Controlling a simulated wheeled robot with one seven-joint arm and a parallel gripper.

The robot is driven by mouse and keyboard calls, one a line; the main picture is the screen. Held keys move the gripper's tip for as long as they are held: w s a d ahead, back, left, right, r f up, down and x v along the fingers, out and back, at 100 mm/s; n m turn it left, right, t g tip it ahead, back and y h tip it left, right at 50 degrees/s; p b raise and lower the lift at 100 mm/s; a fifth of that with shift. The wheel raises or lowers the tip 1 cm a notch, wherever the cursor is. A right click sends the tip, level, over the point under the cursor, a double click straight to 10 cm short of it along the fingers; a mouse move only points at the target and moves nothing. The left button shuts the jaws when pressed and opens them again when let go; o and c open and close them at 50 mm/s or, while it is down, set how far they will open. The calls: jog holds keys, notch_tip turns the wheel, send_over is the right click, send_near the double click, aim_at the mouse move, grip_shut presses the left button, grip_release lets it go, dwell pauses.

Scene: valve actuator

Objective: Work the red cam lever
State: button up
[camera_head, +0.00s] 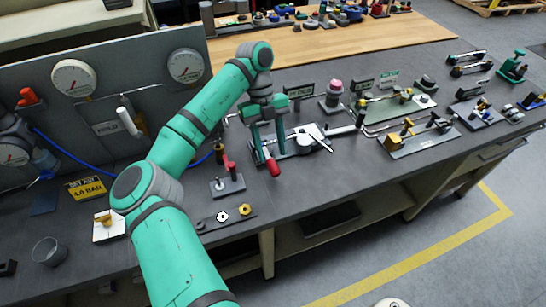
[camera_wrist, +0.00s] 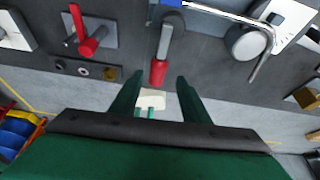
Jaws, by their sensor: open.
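A lever with a red grip (camera_head: 270,167) points toward the bench's front edge, below my gripper. In the wrist view its red grip (camera_wrist: 158,72) lies between and just beyond my fingertips, on a grey arm. My gripper (camera_head: 268,148) is open; in the wrist view its two fingers (camera_wrist: 160,79) stand apart either side of the grip's line. I cannot tell whether they touch it. A second, smaller red lever (camera_head: 231,170) stands on a grey plate to the left; it also shows in the wrist view (camera_wrist: 92,42). Which is the cam lever is not marked.
A fixture with a white caliper-like part (camera_head: 312,136) lies right of my gripper. A strip with round inserts (camera_head: 222,217) lies near the front edge. A gauge panel (camera_head: 110,90) stands behind at left. More clamp fixtures (camera_head: 420,132) fill the right of the bench.

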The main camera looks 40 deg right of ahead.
aim_at(268, 155)
jog(key=v, duration=0.6)
jog(key=shift+r, duration=0.4)
jog(key=shift+w+d, duration=0.1)
